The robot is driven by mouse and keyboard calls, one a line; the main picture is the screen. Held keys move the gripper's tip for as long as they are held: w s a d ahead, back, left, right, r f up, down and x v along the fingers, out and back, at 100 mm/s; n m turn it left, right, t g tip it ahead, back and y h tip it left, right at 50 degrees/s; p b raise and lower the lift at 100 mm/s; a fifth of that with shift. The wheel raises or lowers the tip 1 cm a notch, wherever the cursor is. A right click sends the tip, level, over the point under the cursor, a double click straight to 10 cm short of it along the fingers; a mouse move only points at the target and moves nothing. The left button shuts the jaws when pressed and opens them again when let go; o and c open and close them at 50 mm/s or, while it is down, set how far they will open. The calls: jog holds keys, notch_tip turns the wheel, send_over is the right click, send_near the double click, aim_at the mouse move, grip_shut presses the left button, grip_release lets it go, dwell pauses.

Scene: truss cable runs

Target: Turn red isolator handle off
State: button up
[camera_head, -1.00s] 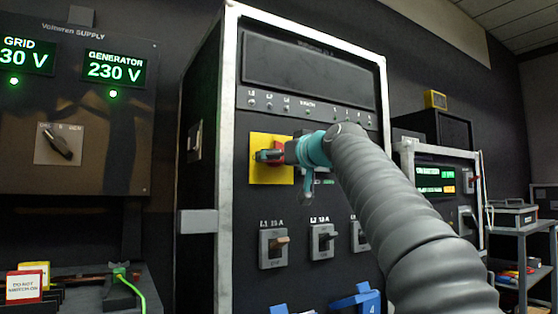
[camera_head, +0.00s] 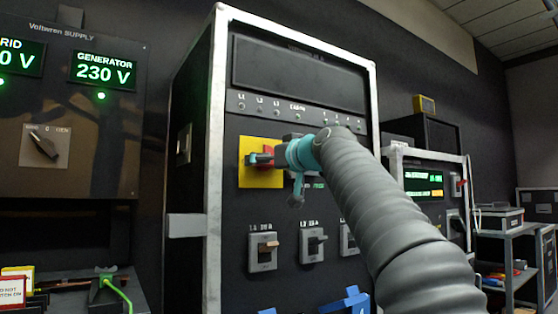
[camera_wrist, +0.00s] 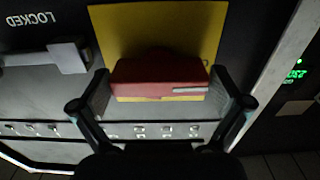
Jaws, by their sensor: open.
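The red isolator handle (camera_wrist: 158,74) sits on a yellow plate (camera_wrist: 200,27) in the wrist view. My gripper (camera_wrist: 160,100) is open, with one finger on each side of the handle; whether either finger touches it I cannot tell. In the head view my gripper (camera_head: 273,160) is in front of the yellow plate (camera_head: 260,177), on the upper left of the cabinet front. Only a little of the red handle (camera_head: 267,153) shows there, mostly covered by my gripper.
The black cabinet has a pale metal frame (camera_head: 217,110). Below the yellow plate are several grey breaker switches (camera_head: 262,250). A grey latch beside a LOCKED label (camera_wrist: 50,55) shows in the wrist view. A supply panel (camera_head: 75,120) hangs at left, and a trolley (camera_head: 508,250) stands at right.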

jog(key=v, duration=1.1)
jog(key=shift+s+d, duration=0.25)
jog(key=shift+s, duration=0.05)
jog(key=s+d+f+m+g+h+p, duration=0.1)
jog(key=d+f+m+g+h, duration=0.15)
jog(key=f, duration=1.05)
jog(key=s+d+f+m+g+h, duration=0.1)
jog(key=d+f+m+g+h, duration=0.15)
jog(key=f, duration=1.05)
jog(key=s+d+f+m+g+h+p, duration=0.1)
jog(key=s+d+f+g+h+p, duration=0.1)
jog(key=s+f, duration=0.8)
jog(key=s+d+f+m+g+h+p, duration=0.1)
jog(key=s+d+f+g+h+p, duration=0.1)
jog(key=s+d+f, duration=0.4)
jog(key=s+f+h+p, duration=0.1)
jog(key=s+f, duration=0.3)
jog(key=s, duration=0.6)
jog(key=shift+p, duration=0.85)
